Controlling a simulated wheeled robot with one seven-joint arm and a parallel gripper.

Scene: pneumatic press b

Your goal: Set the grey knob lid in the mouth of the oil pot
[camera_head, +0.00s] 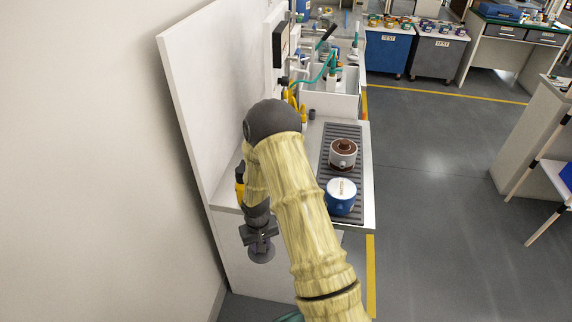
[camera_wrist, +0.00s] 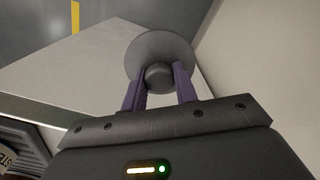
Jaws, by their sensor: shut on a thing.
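The grey knob lid (camera_wrist: 160,46) is a round disc with a dark knob. My gripper (camera_wrist: 159,80) is shut on the knob, between its two purple fingers. In the head view the lid (camera_head: 262,254) hangs below my gripper (camera_head: 259,238), in front of the bench's near left end. A whitish pot with a brown top (camera_head: 343,155) and a blue pot with a white top (camera_head: 341,197) stand on the bench, right of my arm and apart from the lid. I cannot tell which is the oil pot.
The pots stand on a dark ribbed mat (camera_head: 326,168) along the bench's right side. A tall white panel (camera_head: 205,100) rises along the left. A white bin (camera_head: 335,103) and press equipment stand behind. The floor (camera_head: 430,170) to the right is clear.

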